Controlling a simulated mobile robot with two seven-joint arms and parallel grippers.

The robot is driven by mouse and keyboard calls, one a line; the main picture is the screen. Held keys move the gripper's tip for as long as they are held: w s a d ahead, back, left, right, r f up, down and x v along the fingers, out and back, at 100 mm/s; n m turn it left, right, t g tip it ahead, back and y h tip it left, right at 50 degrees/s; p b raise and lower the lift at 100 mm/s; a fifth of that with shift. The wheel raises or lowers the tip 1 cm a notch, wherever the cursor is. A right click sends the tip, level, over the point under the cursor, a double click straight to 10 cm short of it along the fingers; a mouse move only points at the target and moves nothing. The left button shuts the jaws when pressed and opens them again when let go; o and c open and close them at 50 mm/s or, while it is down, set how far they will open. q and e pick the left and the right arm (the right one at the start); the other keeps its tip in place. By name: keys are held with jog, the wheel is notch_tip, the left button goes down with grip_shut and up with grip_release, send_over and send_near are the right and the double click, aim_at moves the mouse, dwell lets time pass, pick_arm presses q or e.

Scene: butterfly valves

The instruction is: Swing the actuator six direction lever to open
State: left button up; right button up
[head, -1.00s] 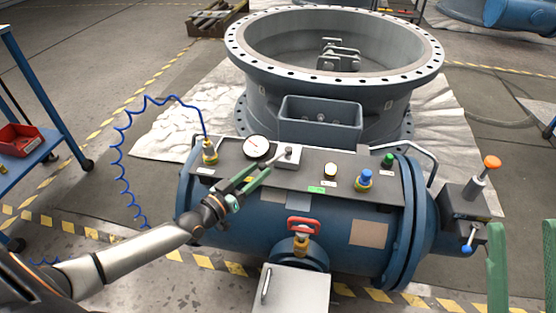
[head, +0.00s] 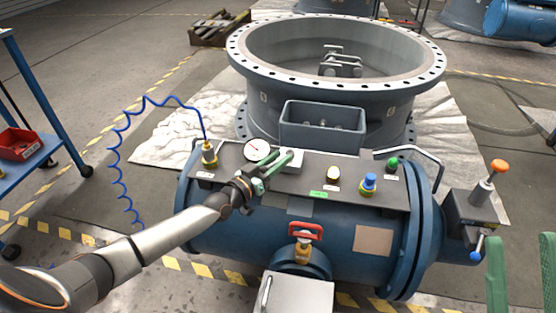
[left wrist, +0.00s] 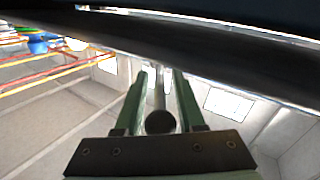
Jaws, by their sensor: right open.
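The actuator is a blue horizontal cylinder (head: 250,235) with a dark top panel (head: 231,163). The direction lever sits on a small light block (head: 297,180) on that panel, right of the gauge, mostly hidden by my left gripper in the head view. My left gripper (head: 288,157) is at the lever. In the left wrist view the lever's dark round knob (left wrist: 160,122) and thin rod stand between the two green fingers (left wrist: 161,75), with a narrow gap visible on each side. My right gripper (head: 522,270) is at the right edge, its fingers wide apart and empty.
A red-handled valve (head: 305,231) is in front. The large flanged valve body (head: 255,103) stands behind.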

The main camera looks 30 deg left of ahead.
pick_arm(q)
grip_shut()
dwell(1.2)
